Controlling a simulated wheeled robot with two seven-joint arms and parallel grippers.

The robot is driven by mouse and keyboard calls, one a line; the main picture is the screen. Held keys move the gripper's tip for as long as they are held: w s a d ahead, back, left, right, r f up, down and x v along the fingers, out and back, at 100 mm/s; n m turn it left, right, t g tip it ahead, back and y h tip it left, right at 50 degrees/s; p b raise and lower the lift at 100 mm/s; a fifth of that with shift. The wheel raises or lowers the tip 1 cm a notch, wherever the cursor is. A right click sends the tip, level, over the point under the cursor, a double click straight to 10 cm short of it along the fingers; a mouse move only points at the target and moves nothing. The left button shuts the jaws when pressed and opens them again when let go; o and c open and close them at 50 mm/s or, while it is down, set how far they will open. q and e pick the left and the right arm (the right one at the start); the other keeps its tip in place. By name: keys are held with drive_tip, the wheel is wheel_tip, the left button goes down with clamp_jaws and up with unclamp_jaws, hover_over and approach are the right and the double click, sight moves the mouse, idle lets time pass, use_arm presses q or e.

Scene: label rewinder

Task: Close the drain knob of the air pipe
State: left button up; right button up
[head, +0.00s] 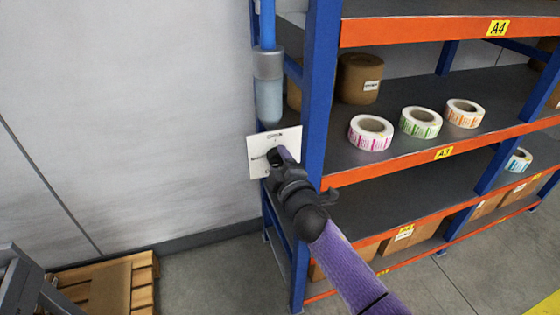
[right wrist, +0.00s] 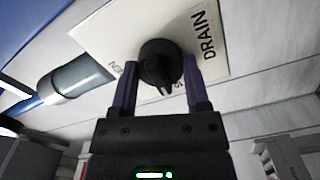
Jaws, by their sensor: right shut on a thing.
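The black drain knob (right wrist: 160,66) sits on a white label plate (right wrist: 105,28) marked DRAIN in the right wrist view. My right gripper (right wrist: 160,88) has its two purple fingers on either side of the knob and is shut on it. In the head view the plate (head: 259,165) hangs below the air pipe's clear bowl (head: 268,98), beside the blue rack post. My right gripper (head: 279,158) reaches the plate there and hides most of the knob. My left gripper is not in view.
The blue rack post (head: 318,100) stands just right of the plate. Shelves hold label rolls (head: 371,132) and boxes (head: 402,240). A wooden pallet (head: 105,284) lies on the floor at lower left. The wall (head: 120,120) left of the plate is bare.

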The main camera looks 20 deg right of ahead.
drive_tip(key=shift+n, duration=0.6)
drive_tip(key=o, duration=1.3)
drive_tip(key=shift+s, duration=0.1)
drive_tip(key=shift+s, duration=0.35)
drive_tip(key=s+p, duration=0.1)
drive_tip(key=s, duration=0.8)
drive_tip(key=shift+d+p, duration=0.2)
drive_tip(key=shift+p, duration=0.2)
